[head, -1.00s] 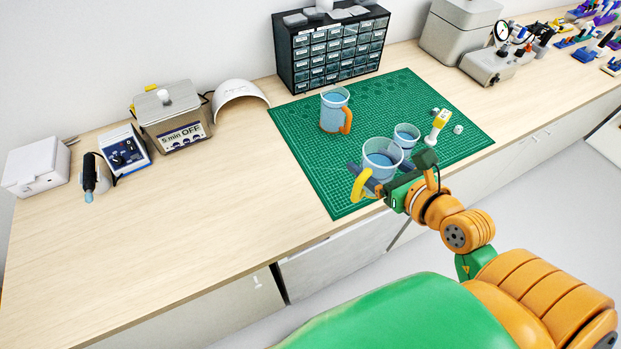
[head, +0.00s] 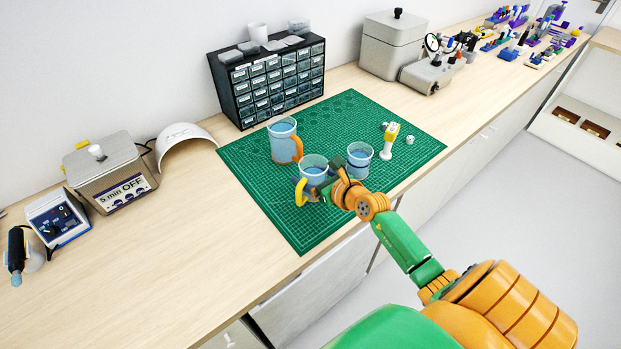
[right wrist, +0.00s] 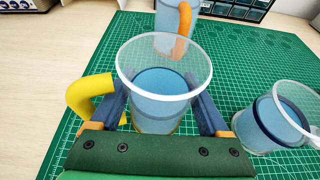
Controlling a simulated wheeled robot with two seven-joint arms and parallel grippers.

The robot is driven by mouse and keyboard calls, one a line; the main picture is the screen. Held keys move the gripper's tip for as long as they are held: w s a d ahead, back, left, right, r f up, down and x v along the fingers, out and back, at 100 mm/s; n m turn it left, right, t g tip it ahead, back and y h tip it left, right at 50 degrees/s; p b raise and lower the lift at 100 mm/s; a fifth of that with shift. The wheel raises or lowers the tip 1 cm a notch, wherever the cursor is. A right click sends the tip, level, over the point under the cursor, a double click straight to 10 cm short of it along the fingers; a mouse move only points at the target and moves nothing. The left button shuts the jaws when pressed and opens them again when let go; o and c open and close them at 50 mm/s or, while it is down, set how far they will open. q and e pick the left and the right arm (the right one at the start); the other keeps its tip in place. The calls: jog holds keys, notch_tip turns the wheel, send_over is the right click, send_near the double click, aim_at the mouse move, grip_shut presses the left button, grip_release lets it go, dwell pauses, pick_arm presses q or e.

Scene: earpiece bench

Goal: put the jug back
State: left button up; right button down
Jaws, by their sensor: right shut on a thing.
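A clear jug with bluish contents and a yellow handle (head: 313,173) is upright in my right gripper (head: 328,184), over the near part of the green cutting mat (head: 290,232). In the right wrist view the two fingers of the gripper (right wrist: 155,100) close on opposite sides of this jug (right wrist: 160,85). Its yellow handle sticks out to the left. I cannot tell whether its base touches the mat. A similar jug with an orange handle (head: 283,142) stands behind it on the mat. My left gripper is out of view.
A clear cup with a dark band (head: 358,162) stands close to the right of the held jug. A yellow-and-white tool (head: 389,140) is farther right. A drawer cabinet (head: 268,82) stands behind the mat. The mat's left front is clear.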

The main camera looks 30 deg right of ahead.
jog(key=shift+f, duration=0.3)
jog(key=shift+a, duration=0.1)
jog(key=shift+s, duration=0.1)
jog(key=shift+f, duration=0.15)
grip_release()
jog(key=shift+s+r, duration=0.25)
jog(key=shift+r, duration=0.05)
jog(key=p+v, duration=0.1)
jog(key=v, duration=0.9)
jog(key=shift+s, duration=0.35)
jog(key=shift+s+r, duration=0.25)
jog(key=shift+s, duration=0.1)
